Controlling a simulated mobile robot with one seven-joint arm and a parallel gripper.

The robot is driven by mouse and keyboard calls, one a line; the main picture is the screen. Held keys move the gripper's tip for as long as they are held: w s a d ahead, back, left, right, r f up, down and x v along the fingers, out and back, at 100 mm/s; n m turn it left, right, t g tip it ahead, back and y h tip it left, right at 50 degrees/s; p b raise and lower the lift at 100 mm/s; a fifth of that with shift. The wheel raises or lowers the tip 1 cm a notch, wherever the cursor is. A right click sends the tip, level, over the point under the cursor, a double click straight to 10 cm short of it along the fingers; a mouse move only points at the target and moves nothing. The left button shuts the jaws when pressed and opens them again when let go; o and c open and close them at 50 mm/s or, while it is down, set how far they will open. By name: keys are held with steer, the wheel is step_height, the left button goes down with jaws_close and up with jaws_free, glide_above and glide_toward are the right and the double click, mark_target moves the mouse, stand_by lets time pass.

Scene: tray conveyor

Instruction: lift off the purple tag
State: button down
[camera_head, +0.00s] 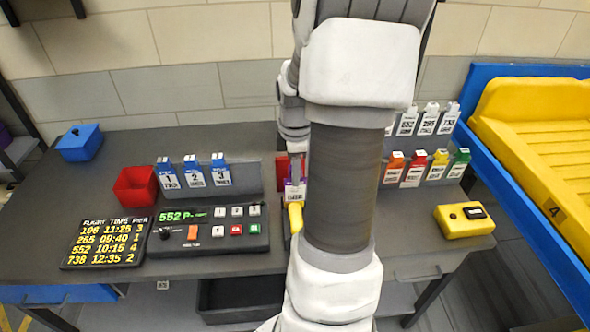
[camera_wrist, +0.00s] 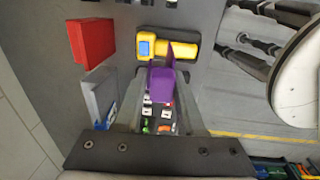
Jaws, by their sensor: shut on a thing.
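The purple tag (camera_wrist: 160,82) is between the two fingers of my gripper (camera_wrist: 158,95) in the wrist view, and the gripper is shut on it. In the head view the purple tag (camera_head: 293,188) shows at the left edge of my arm, below my gripper (camera_head: 297,172), with a white printed label under it. My arm hides much of the middle of the table. I cannot tell whether the tag touches anything beneath it.
A yellow handheld scanner (camera_head: 295,217) lies just in front of the tag. A keypad console (camera_head: 212,230), departure board (camera_head: 107,242) and blue tags (camera_head: 193,172) stand left. Coloured tags (camera_head: 418,167) and a yellow printer (camera_head: 464,219) stand right, beside a blue-framed conveyor (camera_head: 540,220).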

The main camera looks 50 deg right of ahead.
steer(key=shift+r+p, duration=2.65)
steer(key=shift+r, duration=0.4)
